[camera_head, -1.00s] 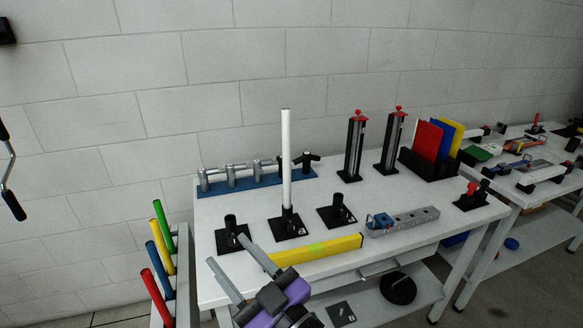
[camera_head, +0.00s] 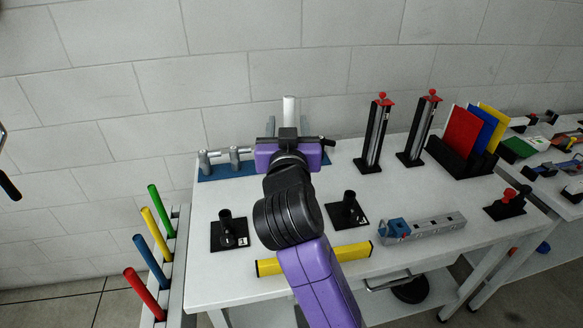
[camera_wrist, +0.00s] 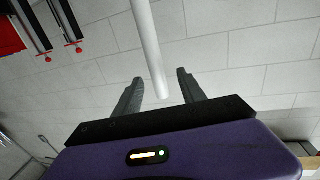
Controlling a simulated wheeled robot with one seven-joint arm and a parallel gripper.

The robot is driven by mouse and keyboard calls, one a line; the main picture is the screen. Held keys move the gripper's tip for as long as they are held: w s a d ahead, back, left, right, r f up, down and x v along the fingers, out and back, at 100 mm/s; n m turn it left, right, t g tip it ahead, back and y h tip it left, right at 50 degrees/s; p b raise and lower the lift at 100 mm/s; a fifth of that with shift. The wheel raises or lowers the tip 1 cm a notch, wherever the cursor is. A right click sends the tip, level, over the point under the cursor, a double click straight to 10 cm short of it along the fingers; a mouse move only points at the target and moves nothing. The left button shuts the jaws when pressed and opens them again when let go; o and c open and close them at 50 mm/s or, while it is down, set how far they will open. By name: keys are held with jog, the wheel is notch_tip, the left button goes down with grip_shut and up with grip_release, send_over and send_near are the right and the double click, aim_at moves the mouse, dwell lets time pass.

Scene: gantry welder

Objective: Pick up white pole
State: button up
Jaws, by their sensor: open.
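The white pole (camera_head: 289,109) stands upright on the table; only its top shows above my gripper (camera_head: 289,125) in the head view, and my arm hides its lower part and base. In the wrist view the white pole (camera_wrist: 150,45) comes in from the top edge, and its free end lies between the two grey fingers of my gripper (camera_wrist: 160,77). The fingers are open, with a gap on each side of the pole. I cannot tell how far the fingertips reach past it.
Black holders (camera_head: 229,231) and (camera_head: 347,211) flank my arm. A blue rack (camera_head: 215,171) with grey clamps is behind left. Two tall black stands (camera_head: 375,135) and (camera_head: 418,130) are to the right. A yellow bar (camera_head: 350,251) lies in front, coloured poles (camera_head: 153,234) at left.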

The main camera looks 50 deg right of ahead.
aim_at(290, 108)
jog(key=p+x, duration=0.1)
jog(key=x, duration=0.1)
jog(key=p+x, duration=0.1)
jog(key=x, duration=0.4)
jog(key=shift+s+d+r+p, duration=0.15)
jog(key=shift+s+r+p, duration=0.1)
jog(key=shift+p, duration=0.15)
jog(key=shift+w+d+f, duration=0.1)
jog(key=shift+w+d, duration=0.15)
jog(key=shift+w, duration=0.1)
grip_shut()
dwell(0.7)
